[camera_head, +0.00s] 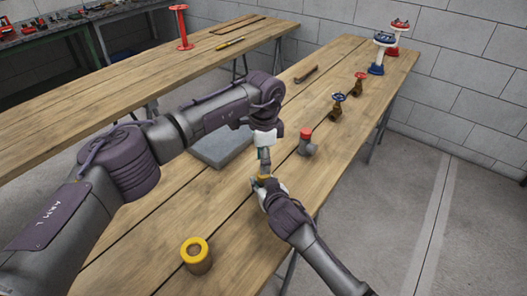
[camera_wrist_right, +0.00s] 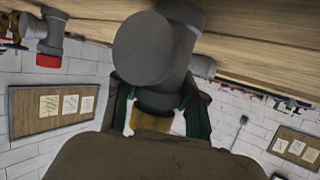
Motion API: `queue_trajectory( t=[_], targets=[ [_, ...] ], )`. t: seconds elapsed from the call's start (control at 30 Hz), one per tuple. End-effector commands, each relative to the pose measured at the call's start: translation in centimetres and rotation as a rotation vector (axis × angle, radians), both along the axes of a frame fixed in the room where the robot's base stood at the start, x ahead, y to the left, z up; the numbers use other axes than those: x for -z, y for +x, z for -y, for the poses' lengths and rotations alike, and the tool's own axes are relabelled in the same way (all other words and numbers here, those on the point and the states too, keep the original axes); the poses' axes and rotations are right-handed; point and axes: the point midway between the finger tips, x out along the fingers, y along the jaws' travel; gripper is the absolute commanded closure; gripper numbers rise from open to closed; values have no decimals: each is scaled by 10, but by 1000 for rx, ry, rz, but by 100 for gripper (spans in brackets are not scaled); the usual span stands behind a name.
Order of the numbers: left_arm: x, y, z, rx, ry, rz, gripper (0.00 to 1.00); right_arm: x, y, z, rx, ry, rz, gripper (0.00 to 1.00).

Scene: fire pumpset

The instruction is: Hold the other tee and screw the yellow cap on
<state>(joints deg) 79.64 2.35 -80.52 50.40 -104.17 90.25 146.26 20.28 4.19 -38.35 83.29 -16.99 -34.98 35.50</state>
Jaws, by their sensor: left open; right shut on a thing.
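The yellow cap (camera_head: 263,178) sits between the fingers of my right gripper (camera_head: 266,185), which is shut on it. In the right wrist view, which is upside down, the cap (camera_wrist_right: 150,120) shows between the dark green fingers, at the end of a grey tee (camera_wrist_right: 145,50). I cannot tell whether its threads are engaged. In the head view that tee is mostly hidden by the grippers. My left gripper (camera_head: 264,163) is open and points down just behind the cap; its fingertips are partly hidden. Another grey tee (camera_head: 307,148) with a red cap (camera_head: 306,132) stands to the right.
A brown cylinder with a yellow ring (camera_head: 196,257) stands at the near left. A grey slab (camera_head: 218,151) lies behind my left arm. Blue-wheeled (camera_head: 339,98) and brown (camera_head: 359,84) valves and hydrant-like fittings (camera_head: 380,52) stand farther along the table. The table's right edge is close.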

Motion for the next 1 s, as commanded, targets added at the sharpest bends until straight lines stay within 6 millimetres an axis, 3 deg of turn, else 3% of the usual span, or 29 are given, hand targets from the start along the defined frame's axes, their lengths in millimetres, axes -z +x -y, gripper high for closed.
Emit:
queue_trajectory(
  t=[0.03, 0.3, 0.7, 1.0],
  targets=[
    [10, 0, 0, 0, 0, -2, 51, 7, -2, 2, 3, -7, -14, 100],
    [44, 0, 0, 0, 0, 0, 51, 7, -2, 2, 3, -7, -14, 100],
    [51, 0, 0, 1, 0, 0, 51, 7, -2, 2, 3, -7, -14, 100],
    [51, 0, 0, 1, -1, -1, 99, 7, -2, 2, 3, -7, -13, 100]
  ],
)
